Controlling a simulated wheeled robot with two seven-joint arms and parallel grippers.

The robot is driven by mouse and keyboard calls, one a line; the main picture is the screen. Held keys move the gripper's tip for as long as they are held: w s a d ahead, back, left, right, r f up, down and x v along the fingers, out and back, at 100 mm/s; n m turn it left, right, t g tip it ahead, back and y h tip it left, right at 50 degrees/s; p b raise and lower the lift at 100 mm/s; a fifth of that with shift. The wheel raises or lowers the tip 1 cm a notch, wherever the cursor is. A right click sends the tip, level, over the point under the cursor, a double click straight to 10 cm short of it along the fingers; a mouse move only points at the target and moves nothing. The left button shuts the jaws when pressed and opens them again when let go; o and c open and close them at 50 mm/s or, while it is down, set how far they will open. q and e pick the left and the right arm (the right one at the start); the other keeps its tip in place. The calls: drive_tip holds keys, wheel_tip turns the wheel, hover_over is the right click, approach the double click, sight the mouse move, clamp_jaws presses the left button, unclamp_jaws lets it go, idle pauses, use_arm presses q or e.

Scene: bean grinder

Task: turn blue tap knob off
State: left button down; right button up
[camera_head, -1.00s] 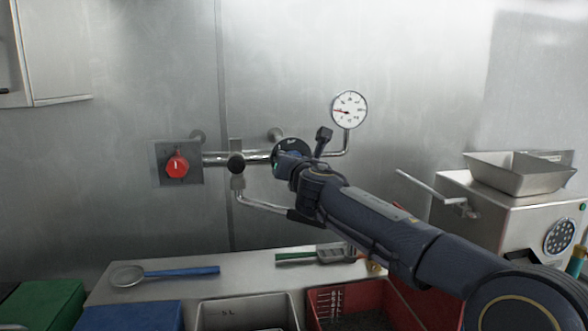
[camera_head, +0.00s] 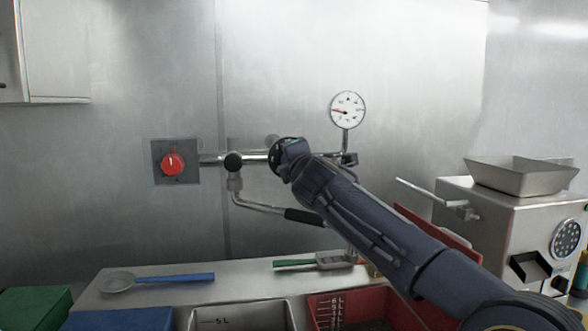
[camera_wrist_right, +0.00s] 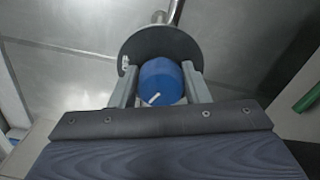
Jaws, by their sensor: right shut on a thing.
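The blue tap knob (camera_wrist_right: 161,82) sits in front of a round dark plate (camera_wrist_right: 158,48) in the right wrist view. A white mark on the knob slants toward its lower left. My right gripper (camera_wrist_right: 158,84) is shut on the knob, with one finger on each side. In the head view my right gripper (camera_head: 291,160) is at the right end of the wall pipe, and it and the arm hide the knob there. The round dark plate shows partly behind the gripper. My left gripper is not in view.
A red knob (camera_head: 173,164) is on the wall plate at left. A pressure gauge (camera_head: 347,109) stands above the pipe, and a spout with a black handle (camera_head: 303,216) hangs below. A steel grinder (camera_head: 505,215) is at right. A ladle (camera_head: 160,281) and bins sit below.

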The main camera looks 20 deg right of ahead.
drive_tip(key=m+b, duration=0.1)
drive_tip(key=m, duration=0.1)
drive_tip(key=m+b, duration=0.1)
drive_tip(key=m, duration=0.1)
drive_tip(key=m+b, duration=0.1)
drive_tip(key=m, duration=0.1)
drive_tip(key=shift+f+m+b, duration=0.3)
drive_tip(key=shift+f, duration=0.05)
drive_tip(key=m+b, duration=0.1)
drive_tip(key=m, duration=0.2)
drive_tip(key=shift+b, duration=0.3)
drive_tip(key=shift+m+b, duration=0.55)
drive_tip(key=shift+m, duration=1.05)
drive_tip(key=o, duration=1)
